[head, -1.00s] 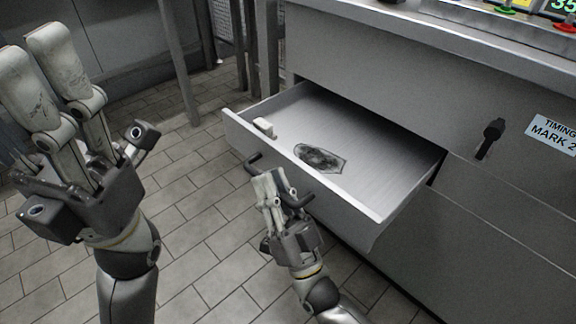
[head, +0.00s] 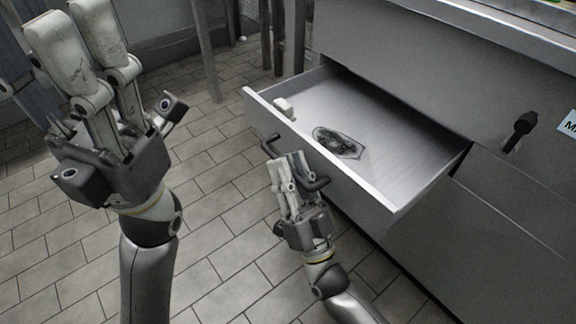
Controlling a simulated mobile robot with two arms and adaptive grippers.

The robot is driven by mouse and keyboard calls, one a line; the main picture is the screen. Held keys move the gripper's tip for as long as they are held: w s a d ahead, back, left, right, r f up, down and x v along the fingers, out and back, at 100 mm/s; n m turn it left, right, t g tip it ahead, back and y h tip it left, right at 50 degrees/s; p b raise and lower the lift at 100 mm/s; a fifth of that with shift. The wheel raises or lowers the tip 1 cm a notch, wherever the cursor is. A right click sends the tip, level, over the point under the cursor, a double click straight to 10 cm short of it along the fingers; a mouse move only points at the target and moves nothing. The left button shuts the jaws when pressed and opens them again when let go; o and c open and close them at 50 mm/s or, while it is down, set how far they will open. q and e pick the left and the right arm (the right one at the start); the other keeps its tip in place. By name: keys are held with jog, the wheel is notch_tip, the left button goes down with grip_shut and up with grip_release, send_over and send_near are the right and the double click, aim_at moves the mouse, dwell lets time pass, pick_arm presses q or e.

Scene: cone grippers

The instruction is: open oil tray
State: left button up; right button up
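The oil tray (head: 400,150) is a grey metal drawer pulled well out of the cabinet, with a dark oily patch (head: 338,143) on its floor. Its dark bar handle (head: 270,143) is on the drawer front. My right gripper (head: 290,165) is at the middle of this handle, its pale fingers close together and shut around the bar. The fingers partly hide the handle. My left gripper (head: 130,60) is raised at the left, away from the drawer, with its fingers spread, open and empty.
A small white block (head: 284,107) is by the drawer's front wall, inside. A black latch-like handle (head: 519,130) is on the cabinet face (head: 420,70) at the right. Thin metal posts (head: 206,50) stand behind. The tiled floor (head: 215,240) in front is clear.

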jog(key=v, duration=1.1)
jog(key=shift+s+f, duration=0.2)
jog(key=shift+f, duration=0.05)
jog(key=shift+d, duration=0.1)
